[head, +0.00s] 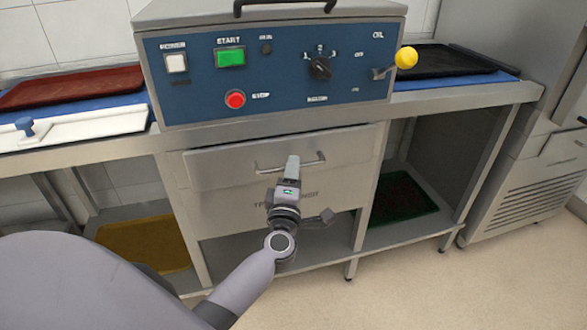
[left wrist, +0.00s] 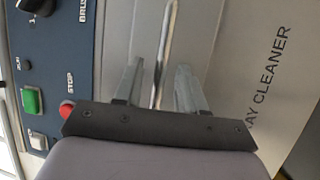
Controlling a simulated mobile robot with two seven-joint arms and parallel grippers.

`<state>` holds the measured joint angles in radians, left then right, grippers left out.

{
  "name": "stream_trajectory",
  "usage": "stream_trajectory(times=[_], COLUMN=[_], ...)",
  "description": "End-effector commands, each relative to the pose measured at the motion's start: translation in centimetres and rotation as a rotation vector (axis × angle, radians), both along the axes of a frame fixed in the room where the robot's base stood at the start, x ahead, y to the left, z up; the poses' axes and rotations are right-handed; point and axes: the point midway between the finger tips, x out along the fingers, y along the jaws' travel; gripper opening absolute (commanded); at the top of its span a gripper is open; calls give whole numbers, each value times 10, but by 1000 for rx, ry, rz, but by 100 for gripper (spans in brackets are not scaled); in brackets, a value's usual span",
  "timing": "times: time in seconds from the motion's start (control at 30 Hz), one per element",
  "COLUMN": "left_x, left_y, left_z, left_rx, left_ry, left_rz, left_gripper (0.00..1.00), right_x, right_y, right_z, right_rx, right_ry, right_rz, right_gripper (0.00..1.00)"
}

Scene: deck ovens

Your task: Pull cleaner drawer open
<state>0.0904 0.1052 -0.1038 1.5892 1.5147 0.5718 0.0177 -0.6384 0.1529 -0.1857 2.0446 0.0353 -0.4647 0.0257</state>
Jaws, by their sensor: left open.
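The cleaner drawer (head: 225,172) is a grey metal front below the blue control panel, and it looks shut. Its horizontal bar handle (head: 308,163) runs across the middle of the front. My left gripper (head: 292,162) is at the handle and covers part of it. In the left wrist view the bar handle (left wrist: 168,35) runs between the two spread fingers of my left gripper (left wrist: 158,80), with gaps visible on both sides. The lettering "CLEANER" shows on the panel beside it. My right gripper is not in view.
The blue control panel (head: 215,88) has a start button, a red stop button (head: 235,99) and a yellow-knobbed lever (head: 405,58). A dark red tray (head: 70,88) lies on the left counter, a black tray (head: 440,62) on the right. Floor at the right front is clear.

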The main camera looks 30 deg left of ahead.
Motion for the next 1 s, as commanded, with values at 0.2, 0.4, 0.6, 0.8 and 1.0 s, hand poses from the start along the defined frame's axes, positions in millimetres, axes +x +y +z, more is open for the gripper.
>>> stream_trajectory(times=[0.2, 0.4, 0.6, 0.8, 1.0], left_x=[15, 17, 17, 17, 16], left_y=[8, 8, 8, 8, 10], left_z=[2, 3, 3, 3, 3], left_rx=[1, 1, 1, 1, 1], left_ry=[1, 1, 1, 2, 1], left_rz=[-1, -1, -1, -2, -1], left_gripper=[40, 40, 8, 0, 0], right_x=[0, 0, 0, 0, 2], right_y=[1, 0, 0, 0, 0], right_z=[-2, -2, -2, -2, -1], right_rx=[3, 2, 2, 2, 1], right_ry=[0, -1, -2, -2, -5], right_rz=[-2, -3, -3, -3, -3], right_gripper=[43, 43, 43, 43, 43])
